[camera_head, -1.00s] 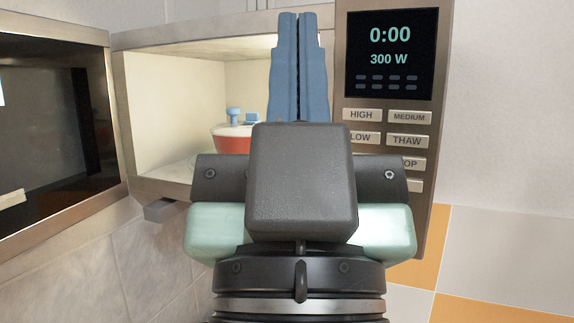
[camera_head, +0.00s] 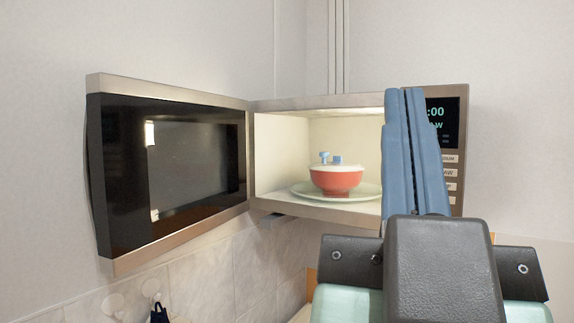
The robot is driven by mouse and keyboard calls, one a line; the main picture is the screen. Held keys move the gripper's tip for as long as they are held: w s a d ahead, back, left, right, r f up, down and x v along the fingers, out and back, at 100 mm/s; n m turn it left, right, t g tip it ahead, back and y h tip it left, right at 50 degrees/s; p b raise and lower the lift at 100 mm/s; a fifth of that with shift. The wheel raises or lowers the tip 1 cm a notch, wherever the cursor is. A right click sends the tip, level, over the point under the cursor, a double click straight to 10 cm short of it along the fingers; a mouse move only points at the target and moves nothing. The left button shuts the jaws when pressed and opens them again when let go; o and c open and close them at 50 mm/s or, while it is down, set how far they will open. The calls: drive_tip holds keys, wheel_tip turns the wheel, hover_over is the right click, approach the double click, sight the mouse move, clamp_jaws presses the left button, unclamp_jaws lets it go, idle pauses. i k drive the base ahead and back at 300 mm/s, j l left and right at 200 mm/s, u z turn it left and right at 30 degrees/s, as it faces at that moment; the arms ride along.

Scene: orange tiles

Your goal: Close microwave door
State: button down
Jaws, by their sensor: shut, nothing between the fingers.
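The microwave door (camera_head: 195,165) stands wide open to the left of the cavity, with its dark window and metal frame facing me. The lit microwave (camera_head: 300,103) is mounted on the wall, with its control panel (camera_head: 450,165) on the right. My gripper (camera_head: 404,92) has its blue fingers together and empty, pointing up. It is in front of the right edge of the opening and hides part of the panel. It is well to the right of the door and apart from it.
A red bowl (camera_head: 335,180) with a pale top and small blue pieces sits on a plate (camera_head: 302,189) inside the microwave. Pale tiles (camera_head: 215,270) cover the wall below.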

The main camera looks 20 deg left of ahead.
sight(118, 109)
drive_tip(key=k+j+z, duration=0.45)
drive_tip(key=k+j, duration=0.9)
drive_tip(key=j+z, duration=0.15)
drive_tip(key=j, duration=1.65)
drive_tip(key=i, duration=0.05)
